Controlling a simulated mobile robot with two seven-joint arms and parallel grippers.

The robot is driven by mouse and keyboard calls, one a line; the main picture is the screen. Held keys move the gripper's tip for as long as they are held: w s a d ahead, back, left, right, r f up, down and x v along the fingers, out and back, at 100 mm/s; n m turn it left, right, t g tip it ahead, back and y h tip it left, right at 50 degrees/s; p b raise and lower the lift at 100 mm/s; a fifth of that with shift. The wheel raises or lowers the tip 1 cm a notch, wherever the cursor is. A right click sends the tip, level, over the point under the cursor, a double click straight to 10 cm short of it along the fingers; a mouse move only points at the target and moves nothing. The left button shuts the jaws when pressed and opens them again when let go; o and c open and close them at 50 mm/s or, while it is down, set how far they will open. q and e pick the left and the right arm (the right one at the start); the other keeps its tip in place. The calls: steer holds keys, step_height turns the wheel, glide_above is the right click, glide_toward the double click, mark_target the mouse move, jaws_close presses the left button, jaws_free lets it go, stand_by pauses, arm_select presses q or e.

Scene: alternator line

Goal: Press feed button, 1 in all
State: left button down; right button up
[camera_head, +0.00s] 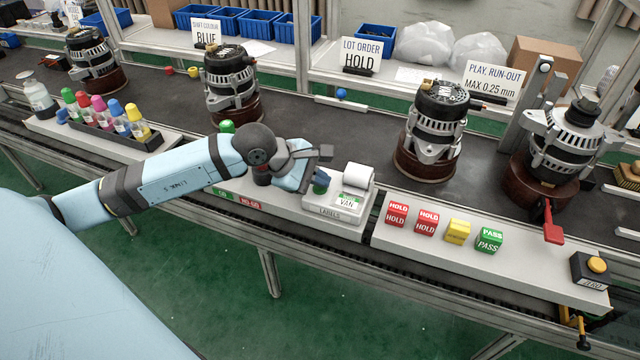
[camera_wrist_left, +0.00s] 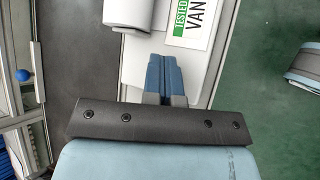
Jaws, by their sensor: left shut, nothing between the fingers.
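The label printer (camera_head: 334,210) is a white box marked LABELS on the front rail, with a paper roll (camera_head: 359,177) and a printed VAN label (camera_head: 348,201). In the left wrist view the label (camera_wrist_left: 193,22) reads TESTED VAN beside the white roll (camera_wrist_left: 124,12). My left gripper (camera_head: 320,184) is shut and empty, with its blue fingertips at the left part of the printer. The fingers (camera_wrist_left: 165,75) also show over the printer's white top in the wrist view. I cannot tell whether they touch it. No feed button can be made out; the fingers may hide it. My right gripper is not in view.
HOLD and PASS blocks (camera_head: 427,222) stand right of the printer. A yellow ZERO button (camera_head: 597,265) sits at the far right, near a red lever (camera_head: 551,230). Alternators (camera_head: 434,130) stand on the dark conveyor behind. Coloured bottles (camera_head: 103,111) stand at left.

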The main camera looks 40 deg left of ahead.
mark_target(319, 189)
arm_select(q)
steer(key=shift+r+p, duration=0.3)
steer(key=shift+r, duration=0.55)
steer(key=shift+r+p, duration=0.3)
steer(key=shift+r, duration=0.25)
steer(key=shift+r+p, duration=0.8)
steer(key=shift+r, duration=1.15)
